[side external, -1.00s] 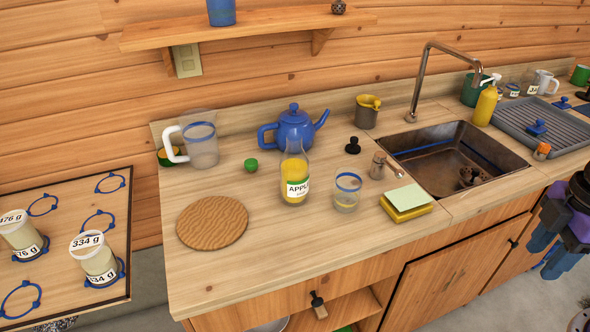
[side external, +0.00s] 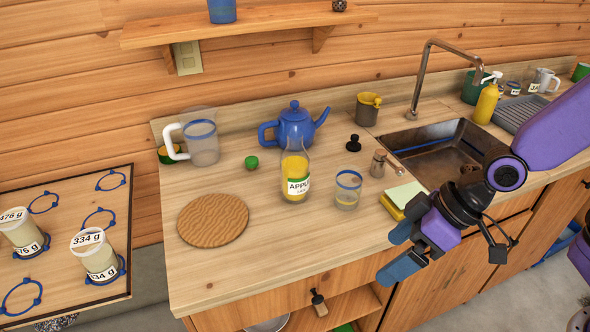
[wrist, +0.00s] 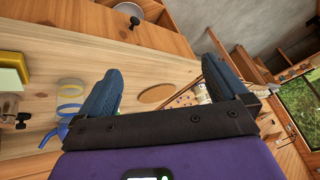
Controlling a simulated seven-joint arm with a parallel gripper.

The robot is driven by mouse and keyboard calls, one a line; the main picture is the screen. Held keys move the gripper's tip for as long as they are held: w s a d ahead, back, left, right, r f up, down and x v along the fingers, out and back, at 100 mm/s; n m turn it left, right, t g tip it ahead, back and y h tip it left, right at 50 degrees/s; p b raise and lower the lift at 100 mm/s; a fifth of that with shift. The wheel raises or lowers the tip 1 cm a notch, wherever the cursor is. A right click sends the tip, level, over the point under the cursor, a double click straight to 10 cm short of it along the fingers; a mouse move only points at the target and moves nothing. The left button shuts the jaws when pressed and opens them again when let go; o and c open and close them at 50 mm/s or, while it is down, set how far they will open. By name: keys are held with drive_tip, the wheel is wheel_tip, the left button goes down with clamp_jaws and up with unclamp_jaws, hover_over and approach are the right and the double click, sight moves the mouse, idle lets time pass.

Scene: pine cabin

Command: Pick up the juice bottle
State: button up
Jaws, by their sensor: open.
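The juice bottle (side external: 295,177) stands upright on the counter. It is clear glass with yellow juice and a white and green label reading APPLE. In the side external view it is left of the glass with a blue rim (side external: 348,189) and in front of the blue teapot (side external: 295,128). My gripper (side external: 394,256) is open and empty over the counter's front edge, to the right of the bottle and apart from it. In the wrist view my gripper's fingers (wrist: 160,85) are spread wide, and the bottle is mostly hidden behind the left finger.
A round wooden board (side external: 212,220) lies left of the bottle. A yellow sponge stack (side external: 404,198) sits close to my gripper.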

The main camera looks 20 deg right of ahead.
drive_tip(key=w+a+f+m+t, duration=0.1)
drive_tip(key=w+a+m+t, duration=0.15)
drive_tip(key=w+a, duration=0.2)
drive_tip(key=w+a+f+m+t, duration=0.2)
drive_tip(key=w+a+t, duration=0.1)
drive_tip(key=w, duration=0.3)
drive_tip(key=m+t+h, duration=0.4)
drive_tip(key=t+h, duration=0.2)
drive_tip(key=t, duration=0.1)
approach(295, 172)
drive_tip(key=shift+g, duration=0.25)
drive_tip(key=x, duration=0.4)
drive_tip(key=f+x, duration=0.1)
drive_tip(key=x, duration=0.4)
drive_tip(key=d+x, duration=0.1)
drive_tip(key=x, duration=0.4)
drive_tip(key=shift+s+d+f, duration=0.1)
drive_tip(key=shift+s+f, duration=0.1)
drive_tip(key=shift+f, duration=0.05)
drive_tip(key=shift+c, duration=0.3)
drive_tip(key=c, duration=1.5)
drive_tip(key=shift+r, duration=0.1)
